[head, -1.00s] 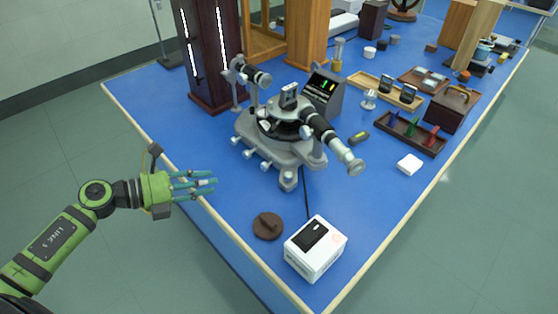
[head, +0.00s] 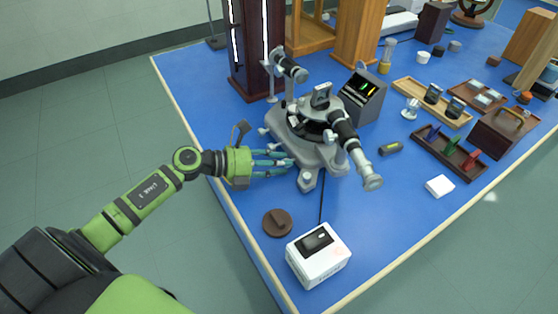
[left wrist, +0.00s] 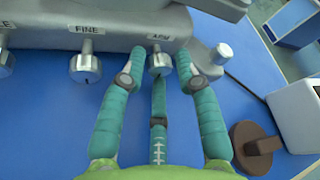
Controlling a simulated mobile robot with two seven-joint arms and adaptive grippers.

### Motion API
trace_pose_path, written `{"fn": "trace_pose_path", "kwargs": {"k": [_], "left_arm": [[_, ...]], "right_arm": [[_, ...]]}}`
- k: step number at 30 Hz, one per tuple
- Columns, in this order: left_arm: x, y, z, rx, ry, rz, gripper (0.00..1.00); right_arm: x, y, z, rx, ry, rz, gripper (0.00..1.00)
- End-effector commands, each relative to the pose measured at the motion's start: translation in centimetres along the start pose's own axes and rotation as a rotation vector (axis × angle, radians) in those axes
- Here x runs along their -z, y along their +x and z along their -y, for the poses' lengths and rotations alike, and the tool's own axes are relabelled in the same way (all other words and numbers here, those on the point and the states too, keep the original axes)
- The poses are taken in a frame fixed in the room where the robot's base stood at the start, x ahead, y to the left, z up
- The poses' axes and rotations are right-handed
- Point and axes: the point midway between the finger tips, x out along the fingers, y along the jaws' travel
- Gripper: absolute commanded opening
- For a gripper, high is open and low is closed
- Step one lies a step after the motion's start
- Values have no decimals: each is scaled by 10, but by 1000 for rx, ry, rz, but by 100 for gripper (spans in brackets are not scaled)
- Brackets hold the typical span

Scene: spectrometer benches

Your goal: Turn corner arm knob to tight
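The grey spectrometer (head: 312,155) stands on the blue bench. In the left wrist view its base edge carries a metal knob (left wrist: 160,65) under a label that looks like "ARM". A second knob (left wrist: 86,67) sits under the label "FINE". My left gripper (head: 287,163) reaches the near left side of the base. In the left wrist view its teal fingers (left wrist: 163,58) are open, one on each side of the ARM knob with small gaps, and a third finger below it. Contact with the knob cannot be made out. My right gripper is out of view.
A white box (head: 318,262) and a brown round disc (head: 278,222) lie in front of the spectrometer. A dark wooden cabinet (head: 258,50) stands behind it. The telescope tube (head: 358,155) overhangs at right. Another silver knob (left wrist: 222,52) protrudes right of the fingers.

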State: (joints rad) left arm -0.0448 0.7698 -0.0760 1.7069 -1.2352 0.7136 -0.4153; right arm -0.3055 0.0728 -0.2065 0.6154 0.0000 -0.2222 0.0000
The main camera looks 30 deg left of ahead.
Motion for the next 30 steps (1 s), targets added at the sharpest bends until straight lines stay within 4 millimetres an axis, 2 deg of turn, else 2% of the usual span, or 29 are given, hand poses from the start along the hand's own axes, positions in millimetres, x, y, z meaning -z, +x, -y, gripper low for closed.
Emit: {"fn": "trace_pose_path", "kwargs": {"k": [7,8,10,22,30], "left_arm": [[1,2,0,-1,0,-1,33],[1,2,0,-1,0,-1,29],[1,2,0,-1,0,-1,1],[1,1,1,-11,27,-4,0],[0,1,4,-66,164,-6,0]], "right_arm": [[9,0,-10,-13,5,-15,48],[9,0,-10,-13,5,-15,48],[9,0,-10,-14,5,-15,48],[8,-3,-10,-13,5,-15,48],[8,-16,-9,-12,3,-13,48]]}}
